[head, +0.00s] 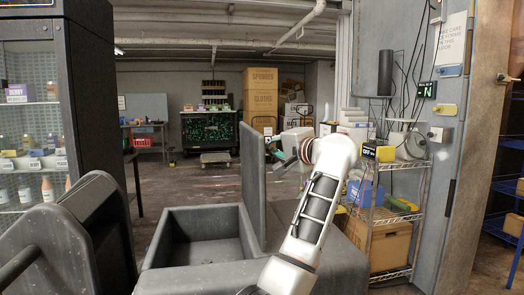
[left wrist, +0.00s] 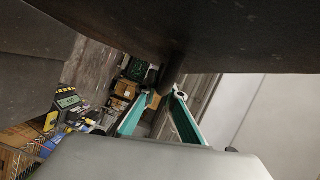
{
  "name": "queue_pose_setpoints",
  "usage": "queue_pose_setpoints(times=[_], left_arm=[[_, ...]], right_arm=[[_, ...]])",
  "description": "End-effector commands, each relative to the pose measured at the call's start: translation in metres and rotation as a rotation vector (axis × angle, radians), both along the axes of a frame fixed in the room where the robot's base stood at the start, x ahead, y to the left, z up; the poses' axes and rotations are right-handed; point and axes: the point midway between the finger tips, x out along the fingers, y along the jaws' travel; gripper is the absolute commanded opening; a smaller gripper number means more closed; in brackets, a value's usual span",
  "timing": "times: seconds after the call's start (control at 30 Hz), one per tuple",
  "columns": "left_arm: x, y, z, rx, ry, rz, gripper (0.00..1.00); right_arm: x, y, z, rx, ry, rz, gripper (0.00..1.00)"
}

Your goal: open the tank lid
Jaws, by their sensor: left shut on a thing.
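The dark grey tank (head: 160,250) stands low in front of me in the head view, its left compartment uncovered and looking empty. Its lid (head: 252,185) stands about upright along the right side of that opening. My white left arm reaches up on the lid's right side, with the left gripper (head: 280,158) beside the lid's upper part, its fingers partly hidden. In the left wrist view, the green-sided left gripper (left wrist: 165,97) is shut on a dark stub-like handle (left wrist: 173,70) joined to the dark lid panel (left wrist: 215,35). My right gripper is not in view.
A wire shelf (head: 392,228) with boxes stands close to the right of my arm, by the grey door wall (head: 450,150). A dark display cabinet (head: 92,95) and a grey bulky object (head: 60,245) stand at left. Open floor (head: 190,183) lies behind the tank.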

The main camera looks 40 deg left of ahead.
Motion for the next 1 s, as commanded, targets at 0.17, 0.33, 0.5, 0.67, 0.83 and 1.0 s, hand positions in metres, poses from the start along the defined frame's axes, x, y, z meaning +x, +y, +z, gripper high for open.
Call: queue_pose_setpoints(times=[0.17,0.33,0.5,0.67,0.83,1.0], left_arm=[[0.014,-0.011,-0.011,0.052,0.068,-0.002,0.0],[0.02,-0.017,-0.011,0.081,0.101,-0.002,0.0],[0.022,-0.019,-0.01,0.091,0.11,-0.001,0.0],[0.021,-0.019,-0.009,0.093,0.11,0.0,0.0],[0.021,-0.019,-0.009,0.093,0.11,0.0,0.0],[0.021,-0.018,-0.009,0.093,0.11,0.0,0.26]], right_arm=[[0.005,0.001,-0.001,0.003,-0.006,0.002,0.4],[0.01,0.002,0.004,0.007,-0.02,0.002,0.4],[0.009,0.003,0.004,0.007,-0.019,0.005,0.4],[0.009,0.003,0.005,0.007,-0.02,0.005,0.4],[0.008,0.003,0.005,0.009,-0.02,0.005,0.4],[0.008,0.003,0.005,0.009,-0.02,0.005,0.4]])
